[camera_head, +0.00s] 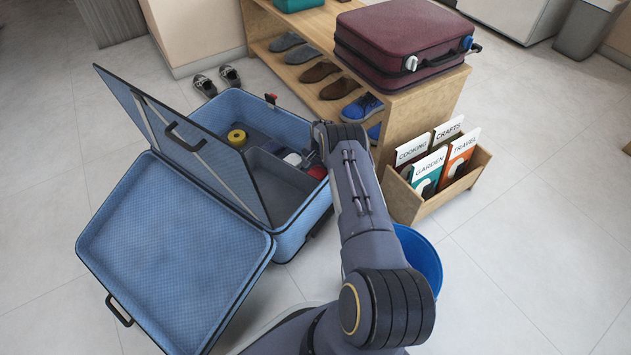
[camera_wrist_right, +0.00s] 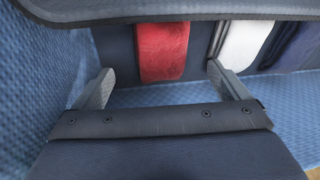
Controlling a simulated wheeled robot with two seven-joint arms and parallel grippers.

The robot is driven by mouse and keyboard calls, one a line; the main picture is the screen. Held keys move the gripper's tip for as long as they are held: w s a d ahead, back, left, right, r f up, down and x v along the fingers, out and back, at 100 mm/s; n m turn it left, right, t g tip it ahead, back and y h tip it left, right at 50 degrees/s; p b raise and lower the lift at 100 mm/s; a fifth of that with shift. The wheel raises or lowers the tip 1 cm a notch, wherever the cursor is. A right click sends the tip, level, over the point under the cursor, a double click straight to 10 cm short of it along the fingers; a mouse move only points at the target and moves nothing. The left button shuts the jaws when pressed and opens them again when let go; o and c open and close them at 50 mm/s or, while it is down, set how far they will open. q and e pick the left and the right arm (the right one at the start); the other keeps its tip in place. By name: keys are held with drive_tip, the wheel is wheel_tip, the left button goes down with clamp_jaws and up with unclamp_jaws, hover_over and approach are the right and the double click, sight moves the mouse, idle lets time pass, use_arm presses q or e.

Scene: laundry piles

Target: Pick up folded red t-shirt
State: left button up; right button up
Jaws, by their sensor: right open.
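The folded red t-shirt (camera_wrist_right: 163,50) stands in a dark compartment of the open blue suitcase, between the two fingers of my right gripper (camera_wrist_right: 160,70) in the right wrist view. The fingers are apart, one to each side of the shirt, and no contact shows. In the head view a small red patch (camera_head: 318,172) shows beside my right arm, at the right side of the blue suitcase (camera_head: 283,205). My right arm hides most of that corner and the gripper itself there. My left gripper is in neither view.
A white folded cloth (camera_wrist_right: 246,45) and a dark blue one (camera_wrist_right: 299,47) stand right of the shirt. A yellow roll (camera_head: 236,138) lies in the suitcase. A wooden shoe shelf (camera_head: 420,110), a book crate (camera_head: 440,198) and a blue bucket (camera_head: 425,258) stand nearby.

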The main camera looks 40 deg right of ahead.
sight(316, 174)
drive_tip(key=f+b, duration=0.1)
drive_tip(key=f, duration=0.1)
drive_tip(key=f+b, duration=0.1)
drive_tip(key=f, duration=0.1)
drive_tip(key=w+f+b, duration=0.1)
drive_tip(key=f, duration=0.1)
drive_tip(key=shift+a, duration=0.1)
drive_tip(key=shift+r, duration=0.1)
drive_tip(key=c, duration=1.1)
drive_tip(key=shift+c, duration=0.2)
